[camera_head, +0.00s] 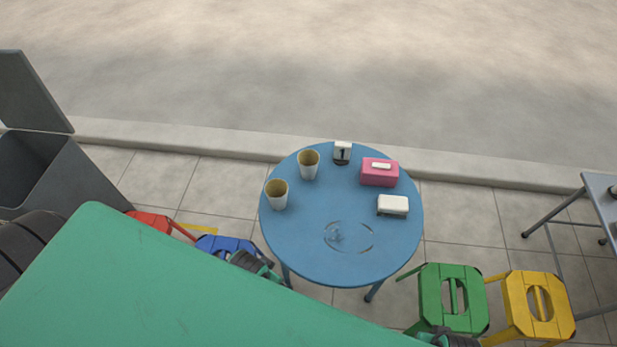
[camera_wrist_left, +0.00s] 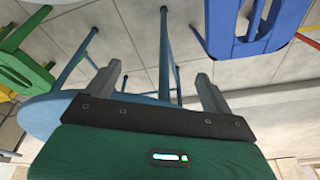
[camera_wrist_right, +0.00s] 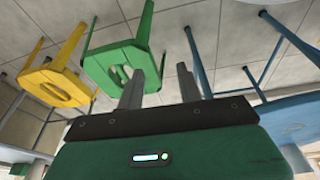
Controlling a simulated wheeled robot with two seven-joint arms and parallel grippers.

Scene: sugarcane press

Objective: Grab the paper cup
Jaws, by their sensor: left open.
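Two paper cups stand upright on the left side of the round blue table (camera_head: 300,245): a nearer cup (camera_head: 277,194) and a farther cup (camera_head: 308,165). In the head view my left gripper (camera_head: 262,266) is partly seen, low beside the table's near left edge and apart from both cups. In the left wrist view its two fingers (camera_wrist_left: 158,92) are spread with nothing between them. My right gripper (camera_head: 450,338) is partly seen at the bottom edge by the green stool. Its fingers (camera_wrist_right: 160,88) stand apart and empty in the right wrist view. Neither wrist view clearly shows a cup.
A pink tissue box (camera_head: 379,174), a white box (camera_head: 393,205) and a small number sign (camera_head: 342,152) stand on the table. Blue (camera_head: 222,243), red (camera_head: 150,219), green (camera_head: 436,290) and yellow (camera_head: 513,305) stools surround it. A grey bin (camera_head: 70,185) stands left. The table's near middle is clear.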

